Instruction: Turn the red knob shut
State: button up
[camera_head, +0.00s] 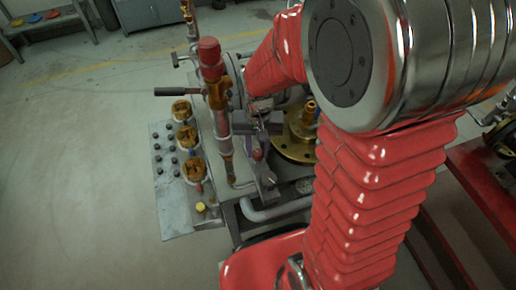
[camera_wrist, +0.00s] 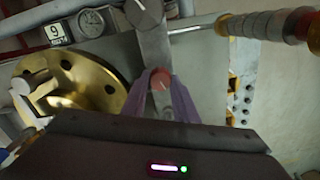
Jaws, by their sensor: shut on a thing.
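The red knob (camera_wrist: 161,79) shows in the wrist view as a small round red cap with a pale line across its face, on a grey metal bar. My gripper (camera_wrist: 161,92) has its two purple-grey fingers on either side of the knob and is shut on it. In the head view my gripper (camera_head: 259,146) reaches down at the middle of the valve rig, beside a brass flange. There the knob is small and mostly hidden by my gripper and arm.
A brass flange (camera_wrist: 82,80) and a gauge (camera_wrist: 91,22) lie left of the knob in the wrist view. A tall red-capped pipe (camera_head: 211,75) with a black lever (camera_head: 176,92) stands close left of my arm. Brass valve handwheels (camera_head: 194,170) stand further left. Open floor lies beyond.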

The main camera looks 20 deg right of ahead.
aim_at(258, 151)
jog(key=m, duration=0.5)
dwell(0.4)
jog(key=o, duration=1.1)
jog(key=shift+c, duration=0.2)
jog(key=shift+r, duration=0.15)
notch_tip(258, 151, up, 14)
jog(key=shift+f, duration=0.25)
